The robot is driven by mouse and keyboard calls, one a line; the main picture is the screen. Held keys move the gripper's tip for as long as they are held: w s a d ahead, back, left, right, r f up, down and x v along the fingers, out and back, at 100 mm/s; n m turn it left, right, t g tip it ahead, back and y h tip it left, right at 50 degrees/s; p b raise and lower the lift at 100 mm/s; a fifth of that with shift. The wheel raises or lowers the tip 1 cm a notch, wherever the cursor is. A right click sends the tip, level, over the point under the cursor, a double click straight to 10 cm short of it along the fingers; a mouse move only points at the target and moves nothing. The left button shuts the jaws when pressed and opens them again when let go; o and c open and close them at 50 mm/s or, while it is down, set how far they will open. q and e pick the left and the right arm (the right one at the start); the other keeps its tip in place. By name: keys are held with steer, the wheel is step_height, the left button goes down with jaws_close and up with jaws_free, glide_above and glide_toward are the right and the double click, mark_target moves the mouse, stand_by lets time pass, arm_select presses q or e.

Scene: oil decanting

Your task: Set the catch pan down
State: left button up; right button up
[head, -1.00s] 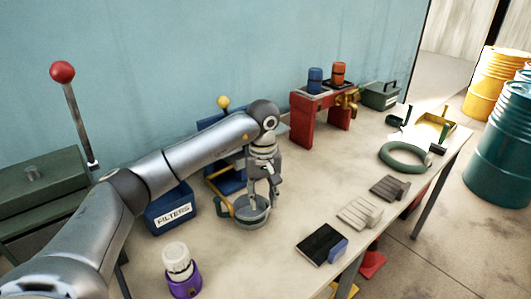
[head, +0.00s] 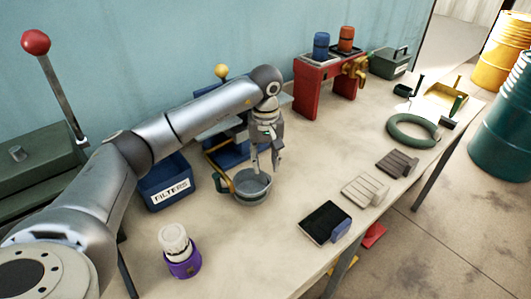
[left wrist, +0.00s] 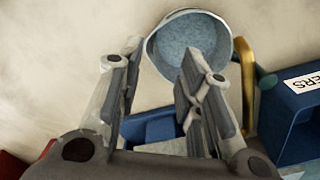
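The catch pan (head: 252,195) is a round grey-green vessel standing upright on the workbench, with a green handle-like part at its left. It also shows beyond my fingers in the left wrist view (left wrist: 180,24), its speckled inside visible. My left gripper (head: 266,173) points down just over the pan's far right rim in the head view. My right gripper is not in view.
A blue FILTERS bin (head: 168,190) and a blue stand with a yellow bar (head: 216,162) are close to the pan. A purple-based white-topped container (head: 180,254) is at front left. A red stand (head: 310,88) is behind. The bench (head: 265,245) is clear in front.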

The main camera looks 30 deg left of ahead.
mark_target(265, 182)
arm_select(q)
step_height(265, 182, down, 9)
steer(key=shift+r+p, duration=0.1)
steer(key=shift+p, duration=0.8)
jaws_close()
